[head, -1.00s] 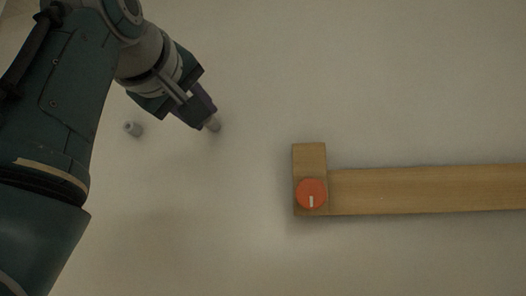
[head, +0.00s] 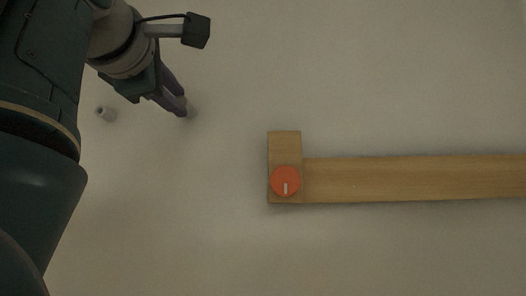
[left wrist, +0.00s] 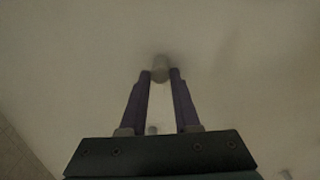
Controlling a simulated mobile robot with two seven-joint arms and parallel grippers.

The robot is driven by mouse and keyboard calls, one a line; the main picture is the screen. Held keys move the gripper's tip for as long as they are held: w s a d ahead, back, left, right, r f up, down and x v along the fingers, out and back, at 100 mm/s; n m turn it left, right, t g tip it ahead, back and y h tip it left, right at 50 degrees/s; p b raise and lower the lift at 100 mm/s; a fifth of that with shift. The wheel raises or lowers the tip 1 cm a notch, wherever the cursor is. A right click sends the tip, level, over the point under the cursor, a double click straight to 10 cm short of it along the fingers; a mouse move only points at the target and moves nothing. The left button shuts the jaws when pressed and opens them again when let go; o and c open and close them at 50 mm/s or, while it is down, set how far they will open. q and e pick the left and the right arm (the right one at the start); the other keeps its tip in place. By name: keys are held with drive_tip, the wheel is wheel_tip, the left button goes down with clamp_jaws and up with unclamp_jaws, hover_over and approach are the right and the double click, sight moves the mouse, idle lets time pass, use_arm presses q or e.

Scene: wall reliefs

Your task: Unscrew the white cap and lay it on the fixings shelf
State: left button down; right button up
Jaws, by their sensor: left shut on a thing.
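A small pale cylinder, which looks like the white cap (head: 191,107), stands out from the wall at the tips of my left gripper (head: 182,108). In the left wrist view the cap (left wrist: 160,66) sits between the two purple fingertips of my left gripper (left wrist: 160,73), which is shut on it. The fingers hide part of the cap in the head view. I cannot tell how far it is unscrewed. No fixings shelf that I can make out is in view. My right gripper is not in view.
A small grey peg (head: 105,113) stands out from the wall left of the gripper. To the right is a wooden board (head: 410,178) with an end block (head: 284,145) bearing an orange knob (head: 285,181) with a white mark. The wall between is bare.

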use_arm(q)
drive_tip(key=c, duration=0.9)
unclamp_jaws()
drive_tip(key=m, duration=2)
drive_tip(key=shift+m, duration=0.3)
clamp_jaws()
drive_tip(key=n, duration=0.5)
